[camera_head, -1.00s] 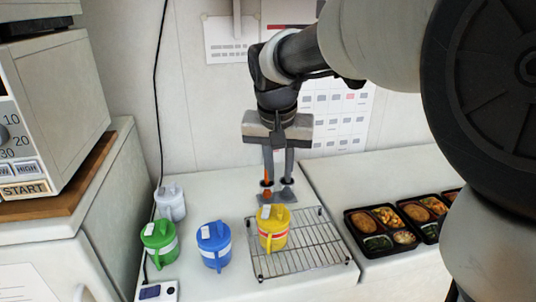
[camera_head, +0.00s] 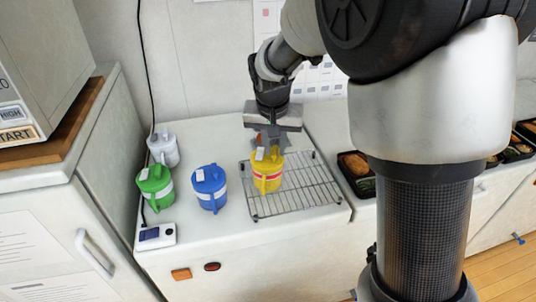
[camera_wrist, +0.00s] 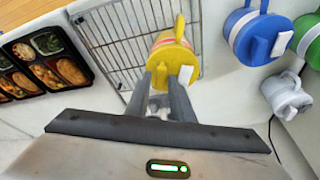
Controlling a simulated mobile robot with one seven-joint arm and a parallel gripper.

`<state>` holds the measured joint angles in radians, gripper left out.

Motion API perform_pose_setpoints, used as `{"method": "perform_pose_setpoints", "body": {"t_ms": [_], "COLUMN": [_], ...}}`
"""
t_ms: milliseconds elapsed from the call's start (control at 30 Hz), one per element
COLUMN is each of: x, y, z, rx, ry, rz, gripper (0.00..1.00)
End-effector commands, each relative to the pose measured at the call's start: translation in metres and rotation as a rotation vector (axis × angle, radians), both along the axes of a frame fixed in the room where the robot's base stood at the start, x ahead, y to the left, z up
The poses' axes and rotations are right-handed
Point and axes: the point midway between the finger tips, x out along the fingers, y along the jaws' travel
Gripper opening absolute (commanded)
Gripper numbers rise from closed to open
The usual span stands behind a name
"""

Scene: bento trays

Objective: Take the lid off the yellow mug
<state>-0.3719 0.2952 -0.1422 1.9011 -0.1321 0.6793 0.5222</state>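The yellow mug (camera_head: 267,179) stands upright on the wire rack, with red and white bands around its body. Its yellow lid (camera_head: 266,157) is on, with a pale tag on top; the lid also shows in the wrist view (camera_wrist: 165,58). My gripper (camera_head: 270,145) points down just behind the lid in the head view, its fingertips partly hidden by it. In the wrist view my gripper (camera_wrist: 166,80) has a gap between its fingers, which reach the lid's edge beside the tag. I cannot tell whether they touch it.
The wire rack (camera_head: 319,190) lies under the yellow mug. Blue (camera_head: 210,190), green (camera_head: 157,188) and white (camera_head: 164,150) lidded mugs stand to its left. A small device (camera_head: 157,236) sits near the counter's front edge. Bento trays (camera_wrist: 62,50) lie on the other side of the rack.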

Motion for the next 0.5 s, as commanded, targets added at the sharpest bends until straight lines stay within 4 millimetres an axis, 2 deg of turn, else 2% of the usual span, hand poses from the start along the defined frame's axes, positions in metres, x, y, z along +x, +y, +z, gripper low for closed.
{"method": "perform_pose_setpoints", "body": {"t_ms": [233,367,500], "x": [0.0006,0.0006,0.0007], "y": [-0.0001,0.0,0.0001], "z": [-0.0018,-0.0016,-0.0015], "rx": [0.0,0.0,0.001], "ry": [0.0,0.0,-0.001], "rz": [0.0,0.0,0.0], "gripper": [0.21,0.0,0.0]}}
